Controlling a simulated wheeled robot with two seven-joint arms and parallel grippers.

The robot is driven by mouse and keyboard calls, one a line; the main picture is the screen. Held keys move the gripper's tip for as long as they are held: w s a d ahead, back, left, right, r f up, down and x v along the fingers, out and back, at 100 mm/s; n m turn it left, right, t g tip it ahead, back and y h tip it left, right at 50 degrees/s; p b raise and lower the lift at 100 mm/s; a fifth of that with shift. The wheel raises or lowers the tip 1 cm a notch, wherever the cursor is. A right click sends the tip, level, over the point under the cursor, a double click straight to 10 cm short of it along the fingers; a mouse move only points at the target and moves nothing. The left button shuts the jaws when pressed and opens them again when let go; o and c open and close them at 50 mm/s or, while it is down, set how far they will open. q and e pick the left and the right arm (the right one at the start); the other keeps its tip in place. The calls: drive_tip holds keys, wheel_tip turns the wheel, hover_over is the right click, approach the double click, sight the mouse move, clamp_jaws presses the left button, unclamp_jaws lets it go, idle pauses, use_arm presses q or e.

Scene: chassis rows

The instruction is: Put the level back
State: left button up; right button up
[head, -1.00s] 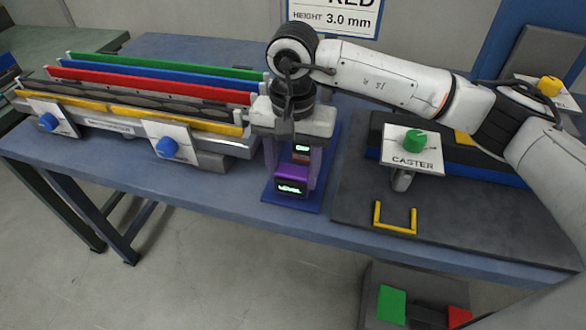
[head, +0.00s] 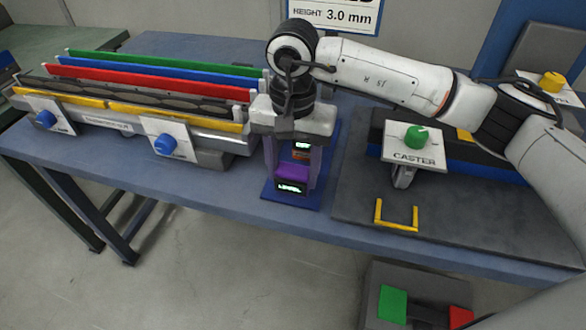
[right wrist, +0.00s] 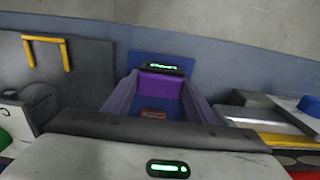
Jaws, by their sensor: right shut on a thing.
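The purple level (head: 292,173), with a black front face lit with green "LEVEL" letters, is on a blue base plate (head: 310,199) near the table's front edge. My right gripper (head: 294,166) points down over it, its fingers on either side, shut on the level. In the right wrist view the level (right wrist: 160,84) sits between the two purplish fingers, with the blue plate (right wrist: 175,58) beyond it. A small orange-red patch shows between the fingers. Whether the level's underside touches the plate is hidden. My left gripper is not in view.
A rail fixture with green, blue, red and yellow strips (head: 150,80) and blue knobs (head: 165,145) stands left of the gripper. A "CASTER" plate with a green knob (head: 417,140) and a yellow bracket (head: 396,226) are on the dark mat (head: 350,215) at right.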

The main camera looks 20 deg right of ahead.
drive_tip(key=o, duration=1.3)
drive_tip(key=shift+r, duration=0.5)
wheel_tip(320, 180, up, 9)
drive_tip(key=shift+r, duration=0.1)
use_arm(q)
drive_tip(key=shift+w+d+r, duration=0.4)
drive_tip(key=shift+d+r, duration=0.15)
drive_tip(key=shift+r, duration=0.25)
